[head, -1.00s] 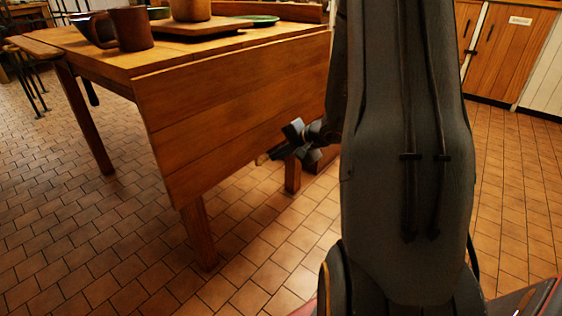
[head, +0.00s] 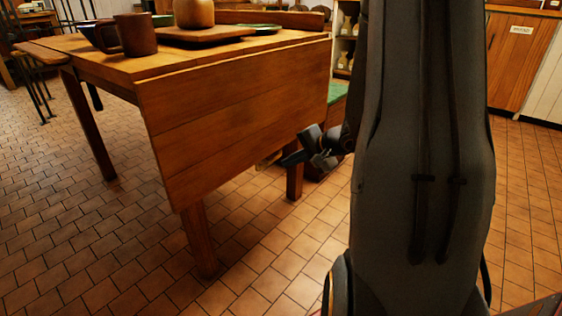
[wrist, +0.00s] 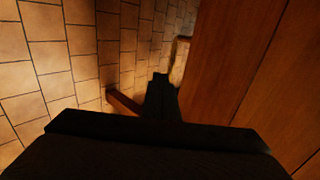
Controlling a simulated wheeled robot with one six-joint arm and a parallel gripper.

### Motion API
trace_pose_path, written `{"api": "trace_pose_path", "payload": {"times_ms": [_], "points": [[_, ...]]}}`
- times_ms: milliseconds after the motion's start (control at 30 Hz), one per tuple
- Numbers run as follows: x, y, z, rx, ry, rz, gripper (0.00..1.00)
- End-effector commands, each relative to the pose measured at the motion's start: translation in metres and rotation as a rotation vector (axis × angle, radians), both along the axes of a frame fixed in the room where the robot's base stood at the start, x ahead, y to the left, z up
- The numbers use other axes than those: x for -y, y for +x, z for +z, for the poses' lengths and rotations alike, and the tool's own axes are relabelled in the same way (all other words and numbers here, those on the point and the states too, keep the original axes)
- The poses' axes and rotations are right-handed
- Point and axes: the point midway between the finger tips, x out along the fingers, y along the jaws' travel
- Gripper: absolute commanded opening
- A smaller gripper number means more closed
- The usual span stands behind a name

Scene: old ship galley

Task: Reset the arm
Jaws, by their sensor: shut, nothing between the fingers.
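My gripper (head: 296,157) shows in the head view beside the right part of the table's hanging wooden leaf, below the tabletop. My upright grey arm fills the right of the middle and hides what is behind it. In the wrist view my gripper (wrist: 161,82) points down past the wooden leaf (wrist: 245,60), which is close on its right. The fingers are dark and shut together, with nothing held.
Cabinets (head: 520,55) stand at the back right. Open floor lies in the left foreground.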

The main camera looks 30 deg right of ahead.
Motion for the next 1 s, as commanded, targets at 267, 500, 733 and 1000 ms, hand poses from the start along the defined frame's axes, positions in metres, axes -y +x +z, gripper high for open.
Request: {"api": "trace_pose_path", "payload": {"times_ms": [267, 500, 733, 1000], "points": [[0.017, -0.043, 0.043, 0.001, -0.002, -0.005, 0.0], [0.021, -0.058, 0.055, -0.001, -0.001, -0.001, 0.0], [0.02, -0.059, 0.056, -0.001, -0.001, 0.003, 0.0], [-0.065, -0.047, 0.075, -0.033, -0.01, 0.211, 0.0]]}}
